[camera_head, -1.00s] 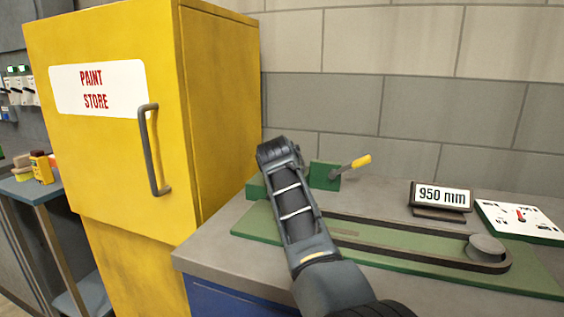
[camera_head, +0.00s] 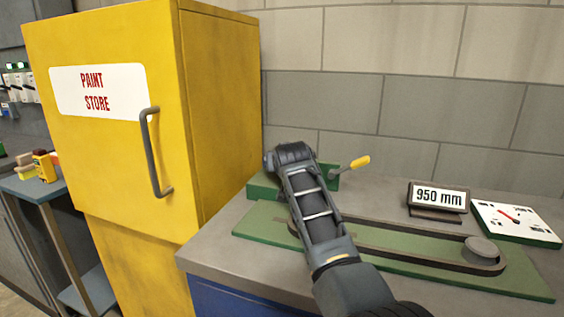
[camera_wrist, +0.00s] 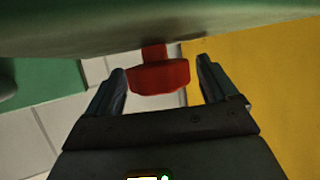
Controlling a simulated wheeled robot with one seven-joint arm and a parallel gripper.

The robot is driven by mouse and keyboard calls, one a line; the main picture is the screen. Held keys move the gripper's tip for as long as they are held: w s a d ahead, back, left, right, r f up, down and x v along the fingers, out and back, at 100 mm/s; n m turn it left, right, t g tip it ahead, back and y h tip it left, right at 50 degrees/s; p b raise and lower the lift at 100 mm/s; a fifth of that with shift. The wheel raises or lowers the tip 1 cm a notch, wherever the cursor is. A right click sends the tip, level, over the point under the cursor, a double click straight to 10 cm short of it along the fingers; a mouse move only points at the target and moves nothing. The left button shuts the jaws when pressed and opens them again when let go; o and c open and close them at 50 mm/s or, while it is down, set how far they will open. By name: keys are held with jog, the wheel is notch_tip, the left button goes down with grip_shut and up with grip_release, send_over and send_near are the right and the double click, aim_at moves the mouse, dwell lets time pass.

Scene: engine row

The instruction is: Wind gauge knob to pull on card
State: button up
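The red knob (camera_wrist: 160,78) shows in the wrist view, on a short red stem under a green body. My gripper (camera_wrist: 163,72) is open around it: the left finger is close beside the knob, and a gap shows at the right finger. In the head view my gripper (camera_head: 290,155) is at the green block on the bench, its fingers and the knob hidden by my arm. The card (camera_head: 439,197) reads 950 mm. The white gauge face (camera_head: 520,233) lies right of it, its red needle (camera_head: 508,215) slanting up to the left; its scale is too small to read.
A yellow-handled lever (camera_head: 359,162) sticks out from the green block (camera_head: 264,186). A belt on a green base (camera_head: 525,282) runs along the bench. The yellow paint store cabinet (camera_head: 220,100) stands close at left, its grey handle sticking out. A brick wall stands behind.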

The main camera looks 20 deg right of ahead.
jog(key=shift+v, duration=3.95)
